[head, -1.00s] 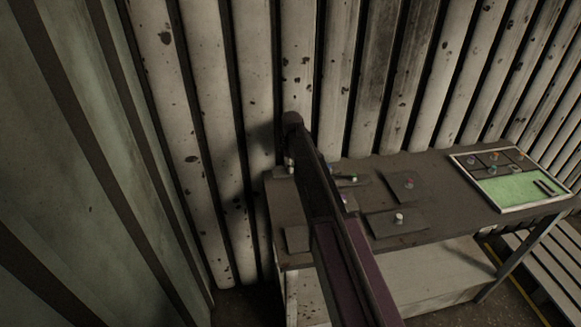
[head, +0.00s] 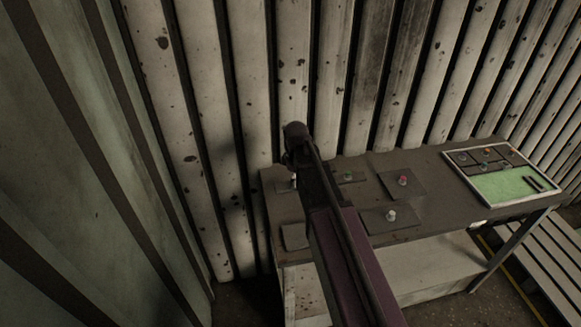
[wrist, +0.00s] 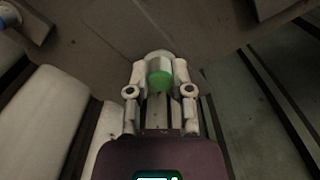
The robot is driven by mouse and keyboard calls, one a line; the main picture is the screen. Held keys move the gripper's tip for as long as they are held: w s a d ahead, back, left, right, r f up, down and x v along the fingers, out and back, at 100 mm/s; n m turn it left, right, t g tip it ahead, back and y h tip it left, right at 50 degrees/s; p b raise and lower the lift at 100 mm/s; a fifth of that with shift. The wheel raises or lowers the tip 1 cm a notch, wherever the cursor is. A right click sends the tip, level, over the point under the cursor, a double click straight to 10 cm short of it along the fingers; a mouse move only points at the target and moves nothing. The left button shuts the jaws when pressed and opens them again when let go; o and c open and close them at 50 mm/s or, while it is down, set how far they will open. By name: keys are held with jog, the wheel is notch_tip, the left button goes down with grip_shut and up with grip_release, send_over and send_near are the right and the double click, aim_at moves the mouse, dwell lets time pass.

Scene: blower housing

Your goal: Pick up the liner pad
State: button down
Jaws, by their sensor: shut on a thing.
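My gripper (wrist: 159,88) shows in the wrist view with its pale fingers closed around a small piece with a round green face (wrist: 160,79). I cannot tell whether this piece belongs to the liner pad, as its far side is hidden. In the head view my gripper (head: 293,180) is mostly hidden by my arm, over the left end of the table. No thing can be named the liner pad for sure. Dark flat plates lie on the table, one with a red knob (head: 403,181), one with a pale knob (head: 390,215), and one with a green spot (head: 348,177).
The table (head: 440,217) stands against a ribbed wall (head: 295,60). A light-framed tray (head: 507,203) with a green area and small parts is at its right end. A plain plate (head: 295,236) lies near the front left edge. A greenish panel (head: 60,160) stands at left.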

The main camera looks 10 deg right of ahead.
jog(key=s, duration=0.7)
jog(key=shift+r, duration=0.2)
dwell(0.4)
jog(key=shift+r+p, duration=2.35)
jog(key=shift+p, duration=0.15)
jog(key=shift+f, duration=0.15)
